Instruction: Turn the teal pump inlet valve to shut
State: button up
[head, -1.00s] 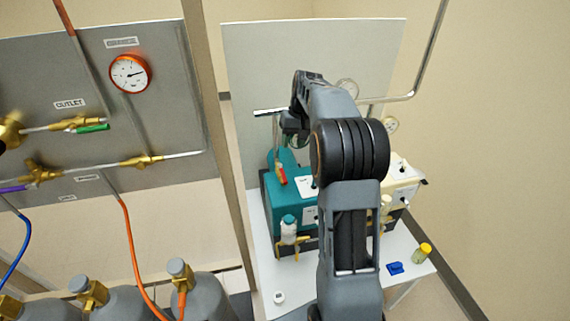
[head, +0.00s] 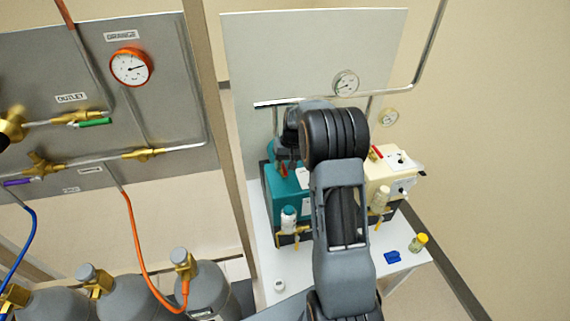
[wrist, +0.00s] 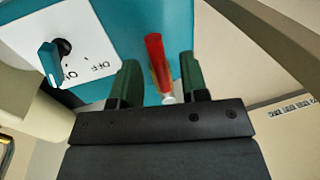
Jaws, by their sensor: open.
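The teal pump (head: 276,196) stands on a white table, partly hidden behind my arm. Its inlet valve has a red lever (head: 283,170), which also shows in the wrist view as a red bar (wrist: 155,58), close to upright there. My gripper (wrist: 160,80) is open, with its green fingers on either side of the red lever in that view. I see gaps beside the lever and cannot tell whether its depth is between the fingers. In the head view my arm hides most of the gripper.
The teal pump's white ON/OFF panel (wrist: 75,35) has a teal switch knob (wrist: 50,65) left of my gripper. A cream pump (head: 385,175) with a red lever (head: 376,152) stands to the right. A blue item (head: 392,257) and yellow-capped jar (head: 418,243) lie near the table's right edge.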

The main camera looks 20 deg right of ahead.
jog(key=shift+f, duration=0.1)
grip_shut()
dwell(0.3)
